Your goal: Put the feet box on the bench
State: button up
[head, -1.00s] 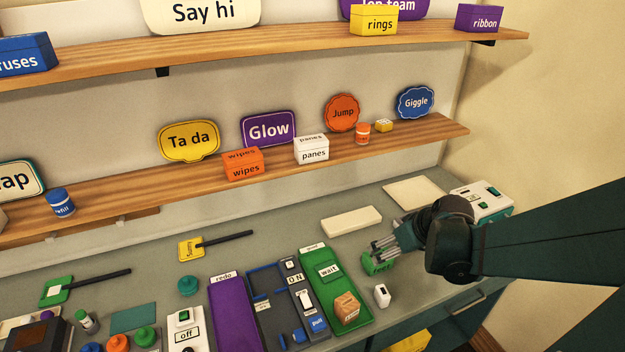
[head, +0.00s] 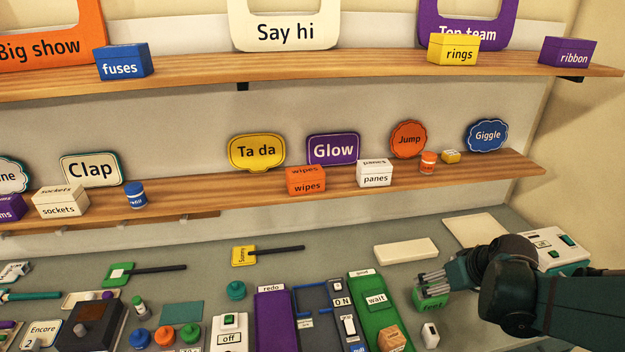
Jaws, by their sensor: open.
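The feet box (head: 431,303) is a small green box with "feet" on its front. It is at the right part of the grey-green bench (head: 365,272), right of the green tray, and looks to be resting on the bench top. My gripper (head: 430,286) is open, with its fingers close over the top of the box. The fingers hide part of the box, and I cannot tell whether they touch it.
A small white item (head: 431,335) stands just in front of the box. A green tray (head: 366,290) with a wooden cube (head: 391,338) is to the left. A cream block (head: 405,251) lies behind, and a white switch unit (head: 553,250) is at the right. Shelves run above.

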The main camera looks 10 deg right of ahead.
jog(key=s+a+r, duration=0.2)
jog(key=a+r, duration=0.2)
jog(key=a, duration=0.3)
jog(key=s+a+r, duration=0.2)
jog(key=a+r, duration=0.2)
jog(key=a, duration=0.4)
jog(key=s+a+r+t, duration=0.1)
jog(key=a+r, duration=0.3)
jog(key=a, duration=0.4)
jog(key=shift+s+a+r, duration=0.25)
jog(key=shift+s, duration=0.55)
